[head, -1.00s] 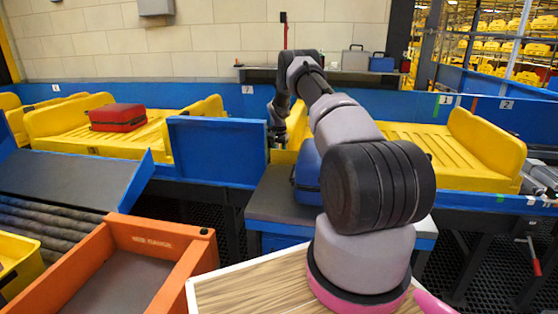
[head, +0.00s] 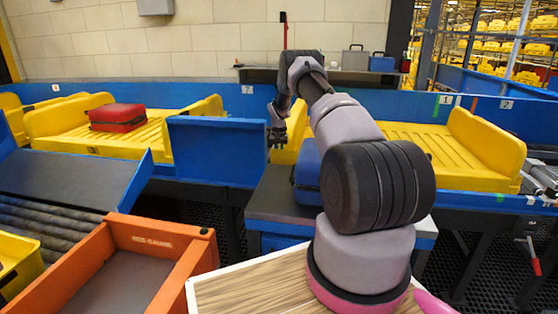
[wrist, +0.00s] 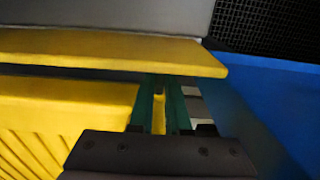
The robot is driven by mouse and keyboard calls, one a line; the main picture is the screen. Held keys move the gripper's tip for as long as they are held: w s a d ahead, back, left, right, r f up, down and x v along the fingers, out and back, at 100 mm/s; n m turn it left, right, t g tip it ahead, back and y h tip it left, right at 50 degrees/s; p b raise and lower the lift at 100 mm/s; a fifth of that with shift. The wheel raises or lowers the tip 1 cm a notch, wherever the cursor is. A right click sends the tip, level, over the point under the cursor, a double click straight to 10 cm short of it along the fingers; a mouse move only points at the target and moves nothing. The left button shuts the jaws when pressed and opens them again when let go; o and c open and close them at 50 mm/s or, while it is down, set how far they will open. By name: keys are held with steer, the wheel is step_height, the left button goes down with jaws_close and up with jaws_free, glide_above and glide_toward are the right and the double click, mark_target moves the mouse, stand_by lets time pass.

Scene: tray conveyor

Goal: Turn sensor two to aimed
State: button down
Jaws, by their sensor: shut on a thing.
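My gripper (head: 277,137) is at the gap in the blue rail, beside the yellow tray end. In the wrist view, its two green-tinted fingers (wrist: 160,95) are close together, with a narrow yellow strip visible between them. The jaws are shut on a small part at the fingertips, which I take to be sensor two; it is mostly hidden. Pale grey blocks (wrist: 194,103) sit just right of the fingers, by the blue rail. I cannot read which way the sensor points.
A yellow tray (head: 75,140) holds a red suitcase (head: 117,118) at left. A blue panel (head: 215,150) stands left of my gripper. A blue case (head: 307,172) is partly behind my arm. An orange bin (head: 160,240) is in front. Another yellow tray (head: 440,145) is at right.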

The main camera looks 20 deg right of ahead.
steer(key=c, duration=0.9)
jaws_free()
step_height(320, 180, up, 11)
steer(key=shift+f, duration=0.1)
